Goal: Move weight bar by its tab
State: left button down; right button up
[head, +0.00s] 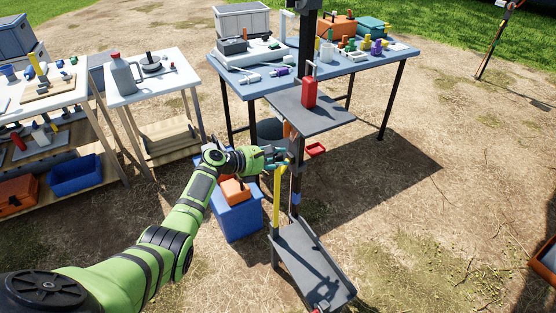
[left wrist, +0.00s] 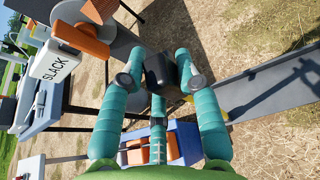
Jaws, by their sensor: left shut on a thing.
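My left gripper (head: 280,160) reaches in beside the dark upright post. In the left wrist view its teal fingers (left wrist: 160,78) are closed around a small black block (left wrist: 158,70), which looks like the tab of the weight bar. The fingers hide part of it, and I cannot make out the rest of the bar. A yellow upright bar (head: 277,198) stands just below the gripper, beside the post. A white plate marked SLACK (left wrist: 55,62) with an orange piece (left wrist: 80,40) is at upper left in the left wrist view. My right gripper is not in view.
A grey sloped tray (head: 312,262) is at the post's foot. A grey shelf (head: 330,115) on the post carries a red bottle (head: 309,92). A blue bin (head: 236,212) with orange contents stands left of the post. A cluttered blue-grey table (head: 385,62) is behind. Open dirt lies to the right.

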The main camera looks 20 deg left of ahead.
pick_arm(q)
jog(key=shift+a, duration=0.25)
jog(key=c, duration=1.2)
grip_release()
jog(key=shift+o, duration=1.3)
jog(key=shift+w+d+f, duration=0.1)
jog(key=v, duration=1.2)
